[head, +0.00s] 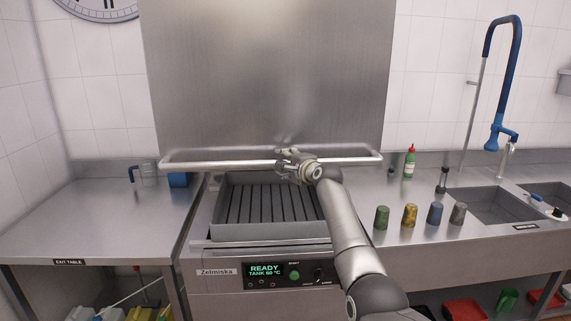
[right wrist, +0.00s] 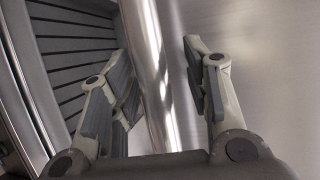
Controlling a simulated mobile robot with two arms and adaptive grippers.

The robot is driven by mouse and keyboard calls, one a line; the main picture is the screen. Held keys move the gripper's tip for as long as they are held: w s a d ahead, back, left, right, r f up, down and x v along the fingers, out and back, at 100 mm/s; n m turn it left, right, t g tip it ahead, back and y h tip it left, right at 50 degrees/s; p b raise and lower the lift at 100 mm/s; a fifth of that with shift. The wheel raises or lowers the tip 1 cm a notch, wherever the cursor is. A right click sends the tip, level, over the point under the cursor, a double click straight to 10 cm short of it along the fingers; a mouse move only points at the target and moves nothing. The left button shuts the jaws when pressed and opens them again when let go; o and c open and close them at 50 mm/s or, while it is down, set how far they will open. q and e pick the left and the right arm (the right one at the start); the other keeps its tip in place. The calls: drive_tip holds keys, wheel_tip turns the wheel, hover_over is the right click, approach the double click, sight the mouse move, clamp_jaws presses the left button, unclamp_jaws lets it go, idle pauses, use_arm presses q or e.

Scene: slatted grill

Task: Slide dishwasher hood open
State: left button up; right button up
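The dishwasher hood (head: 265,75) is a large brushed-steel box above the machine. A bar handle (head: 215,163) runs across its lower front edge. The hood's lower edge is above the slatted rack (head: 262,205), which shows below it. My right gripper (head: 284,158) is at the middle of the bar. In the right wrist view, the bar (right wrist: 150,75) passes between the two spread fingers of my right gripper (right wrist: 160,85). A gap shows between the bar and the right-hand finger, so the gripper is open around the bar. My left gripper is not in view.
A control panel (head: 290,273) below the rack reads READY. The left counter (head: 95,220) holds a clear jug (head: 149,174) and a blue item (head: 179,180). Several coloured cups (head: 410,215), a bottle (head: 409,162) and a sink (head: 490,205) with a blue faucet (head: 493,135) are at right.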

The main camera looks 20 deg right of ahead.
drive_tip(key=shift+f, duration=0.1)
drive_tip(key=shift+v, duration=1.35)
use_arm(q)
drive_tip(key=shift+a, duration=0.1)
use_arm(e)
drive_tip(key=v, duration=0.9)
drive_tip(key=shift+s, duration=0.2)
